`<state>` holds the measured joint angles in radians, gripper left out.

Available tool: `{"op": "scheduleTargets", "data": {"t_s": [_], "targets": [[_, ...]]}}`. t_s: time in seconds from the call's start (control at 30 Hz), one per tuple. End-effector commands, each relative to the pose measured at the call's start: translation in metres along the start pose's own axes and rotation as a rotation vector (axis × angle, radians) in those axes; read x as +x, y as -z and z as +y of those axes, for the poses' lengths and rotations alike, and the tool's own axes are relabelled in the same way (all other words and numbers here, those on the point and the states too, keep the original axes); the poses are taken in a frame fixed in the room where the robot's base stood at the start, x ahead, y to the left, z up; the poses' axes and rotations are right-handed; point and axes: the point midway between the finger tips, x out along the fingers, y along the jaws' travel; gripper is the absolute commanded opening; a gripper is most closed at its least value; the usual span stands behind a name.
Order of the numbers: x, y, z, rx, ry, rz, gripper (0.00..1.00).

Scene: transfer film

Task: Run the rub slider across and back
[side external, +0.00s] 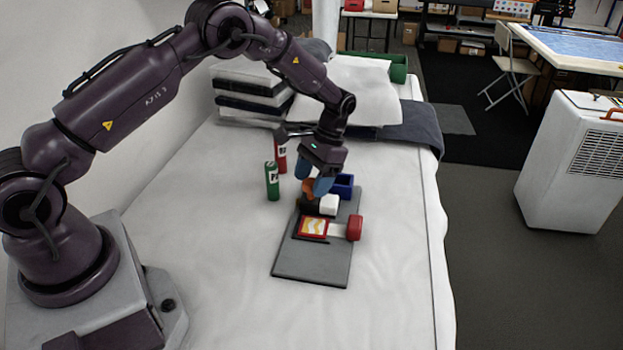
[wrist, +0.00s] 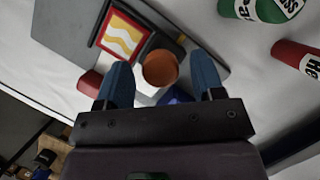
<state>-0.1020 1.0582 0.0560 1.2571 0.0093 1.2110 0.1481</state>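A grey board (side external: 312,265) lies on the white-covered table. On it is a red-framed panel (side external: 312,227) with a yellow and white pattern, also in the wrist view (wrist: 122,36). A pale strip with a red knob (side external: 355,228) sticks out to its right. Behind the panel is a black and white slider part (side external: 328,205) with an orange round knob (wrist: 160,68). My gripper (side external: 314,180) is over this knob with its blue fingers apart. In the wrist view the knob shows between the fingers (wrist: 162,62), with gaps on both sides. Contact cannot be told.
A blue open box (side external: 343,186) stands at the board's back edge. A green cylinder (side external: 272,181) and a red cylinder (side external: 281,157) stand left of the board. Folded cloths (side external: 365,90) lie at the back. The table front is clear.

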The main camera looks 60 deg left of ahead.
Motion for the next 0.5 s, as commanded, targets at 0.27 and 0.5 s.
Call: {"op": "scheduleTargets", "data": {"t_s": [0.27, 0.5], "targets": [[-0.001, 0.0, 0.0, 0.0, 0.0, -0.002, 0.61], [-0.035, 0.0, 0.0, 0.0, 0.001, 0.002, 0.61]]}}
